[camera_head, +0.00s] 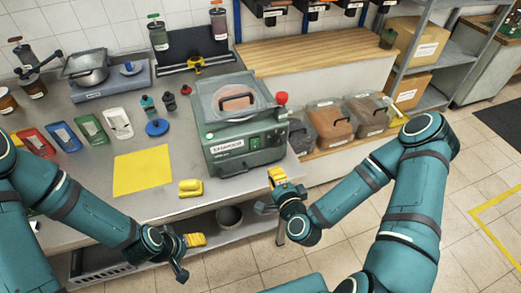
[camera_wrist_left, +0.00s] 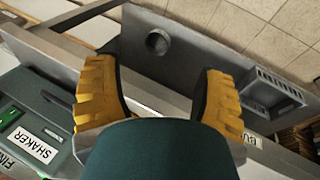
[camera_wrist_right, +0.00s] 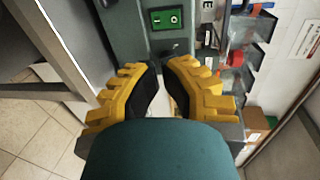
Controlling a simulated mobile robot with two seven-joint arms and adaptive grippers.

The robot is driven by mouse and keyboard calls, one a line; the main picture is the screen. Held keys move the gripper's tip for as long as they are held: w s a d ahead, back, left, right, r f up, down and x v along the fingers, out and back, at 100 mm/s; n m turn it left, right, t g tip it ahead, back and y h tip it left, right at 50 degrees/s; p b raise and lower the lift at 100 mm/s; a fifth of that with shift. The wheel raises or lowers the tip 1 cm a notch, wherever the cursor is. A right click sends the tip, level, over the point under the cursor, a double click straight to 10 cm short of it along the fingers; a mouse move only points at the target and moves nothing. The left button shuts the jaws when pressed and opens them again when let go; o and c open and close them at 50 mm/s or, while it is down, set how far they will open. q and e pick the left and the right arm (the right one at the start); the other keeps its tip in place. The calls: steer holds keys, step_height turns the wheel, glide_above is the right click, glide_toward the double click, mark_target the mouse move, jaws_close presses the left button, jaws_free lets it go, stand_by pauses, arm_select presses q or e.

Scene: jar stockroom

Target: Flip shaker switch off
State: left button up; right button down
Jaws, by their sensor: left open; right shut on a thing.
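The green shaker (camera_head: 248,152) stands on the counter's right end; its labelled front also shows at the left wrist view's edge (camera_wrist_left: 32,146). Its switch, a bright green plate with white marks (camera_wrist_right: 165,18), is at the top of the right wrist view. My right gripper (camera_head: 276,175) is in front of the shaker's right corner, its fingers close together (camera_wrist_right: 165,72). A small dark part lies just beyond the fingertips; what they hold cannot be made out. My left gripper (camera_head: 191,250) is open and empty (camera_wrist_left: 162,85), low before the counter's front edge.
A yellow mat (camera_head: 142,171) and a yellow object (camera_head: 190,188) lie on the counter (camera_head: 100,205) left of the shaker. Several coloured trays and small bottles stand farther left. Lidded bins (camera_head: 330,122) stand right of the shaker.

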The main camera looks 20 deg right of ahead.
mark_target(258, 144)
steer(key=w+b, duration=0.6)
steer(key=w, duration=0.1)
steer(key=w+f+b, duration=0.1)
steer(key=w+b, duration=0.2)
steer(key=w, duration=0.1)
steer(key=shift+a+f, duration=0.1)
steer(key=shift+a, duration=0.1)
steer(key=shift+w, duration=0.8)
arm_select(q)
step_height(258, 144, down, 10)
steer(key=s, duration=0.2)
steer(key=shift+d+g, duration=0.3)
steer(key=shift+g, duration=0.1)
steer(key=shift+s, duration=0.1)
